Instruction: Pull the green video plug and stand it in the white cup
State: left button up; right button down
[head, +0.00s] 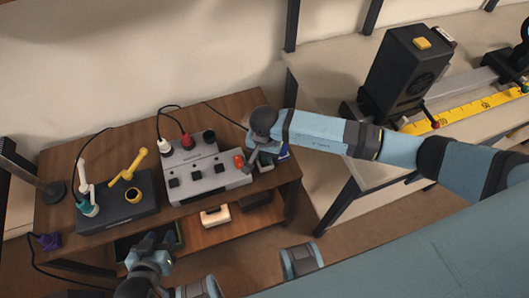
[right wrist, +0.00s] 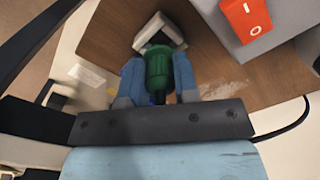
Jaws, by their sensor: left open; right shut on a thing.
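My right gripper (right wrist: 157,85) is shut on the green video plug (right wrist: 158,68) in the right wrist view. In the head view my right gripper (head: 254,160) is beside the right end of the grey panel box, and the plug and cup are small and partly hidden there. My left gripper (head: 150,254) is open and empty, in front of the table's front edge.
The grey panel box (head: 213,183) carries a red rocker switch (right wrist: 247,17) close to the right gripper. White and red plugs (head: 186,142) stand on its rear part. A dark tray (head: 112,216) is at left. A white box (head: 215,215) sits on the lower shelf.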

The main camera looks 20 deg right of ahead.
pick_arm(q)
jog(key=shift+a+f+b, duration=0.2)
jog(key=shift+f+b, duration=0.15)
jog(key=shift+f, duration=0.1)
pick_arm(e)
jog(key=shift+f, duration=0.4)
pick_arm(q)
jog(key=shift+d+f+b, duration=0.2)
jog(key=shift+b, duration=0.25)
pick_arm(e)
jog(key=shift+f, duration=0.5)
jog(key=c, duration=0.8)
grip_release()
pick_arm(q)
jog(key=shift+r, duration=0.1)
pick_arm(e)
notch_tip(320, 180, up, 4)
jog(key=shift+w+f, duration=0.1)
jog(key=shift+f, duration=0.15)
notch_tip(320, 180, up, 9)
jog(key=shift+f+p, duration=0.1)
jog(key=shift+p, duration=0.25)
pick_arm(q)
jog(key=shift+d+r, duration=0.1)
jog(key=shift+r, duration=0.6)
pick_arm(e)
jog(key=shift+r, duration=0.75)
